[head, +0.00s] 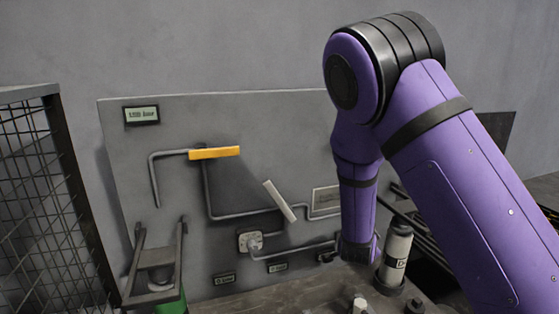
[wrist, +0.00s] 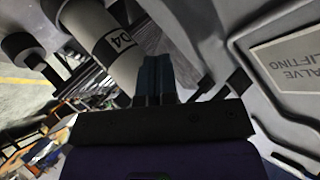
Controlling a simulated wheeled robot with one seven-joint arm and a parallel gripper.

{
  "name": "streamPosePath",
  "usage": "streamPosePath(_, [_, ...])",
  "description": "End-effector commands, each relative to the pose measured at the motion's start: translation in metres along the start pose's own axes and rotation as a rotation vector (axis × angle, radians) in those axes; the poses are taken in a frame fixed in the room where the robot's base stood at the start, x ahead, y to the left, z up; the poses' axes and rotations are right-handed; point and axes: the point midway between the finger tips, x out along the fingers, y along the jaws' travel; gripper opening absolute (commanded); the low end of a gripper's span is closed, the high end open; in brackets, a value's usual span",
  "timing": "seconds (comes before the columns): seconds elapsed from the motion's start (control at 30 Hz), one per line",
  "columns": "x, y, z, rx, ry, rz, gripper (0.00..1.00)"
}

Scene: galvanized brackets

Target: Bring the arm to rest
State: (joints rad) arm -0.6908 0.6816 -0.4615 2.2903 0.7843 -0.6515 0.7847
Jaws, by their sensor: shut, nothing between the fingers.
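My purple arm fills the right of the head view, with its elbow raised and its forearm hanging down in front of the grey panel (head: 290,120). In the head view the gripper itself is hidden at the low end of the forearm. In the wrist view my gripper (wrist: 154,62) shows its two dark fingers together and empty. A white cylinder with a dark label (head: 396,255) stands beside the forearm's low end. It also shows close by the fingers in the wrist view (wrist: 95,35), at their left.
The panel carries an orange-handled pipe (head: 215,153), a tilted pale bar (head: 280,201) and a wall fitting (head: 250,241). A black mesh cage (head: 35,190) stands at the left. A bracket stand (head: 155,258) and a green container (head: 172,302) sit low at the left.

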Motion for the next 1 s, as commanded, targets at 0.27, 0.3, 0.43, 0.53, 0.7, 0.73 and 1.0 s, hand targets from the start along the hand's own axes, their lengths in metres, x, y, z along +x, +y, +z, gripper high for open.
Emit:
streamPosePath(0.27, [-0.047, -0.025, -0.033, -0.036, -0.24, 0.019, 0.0])
streamPosePath(0.3, [-0.056, -0.027, -0.038, -0.048, -0.273, 0.015, 0.0])
streamPosePath(0.43, [-0.084, -0.035, -0.056, -0.094, -0.371, -0.004, 0.0])
streamPosePath(0.53, [-0.108, -0.039, -0.071, -0.137, -0.438, -0.026, 0.0])
streamPosePath(0.7, [-0.151, -0.041, -0.098, -0.23, -0.533, -0.072, 0.0])
streamPosePath(0.73, [-0.159, -0.041, -0.102, -0.248, -0.548, -0.081, 0.0])
streamPosePath(1.0, [-0.233, -0.026, -0.144, -0.442, -0.64, -0.156, 0.0])
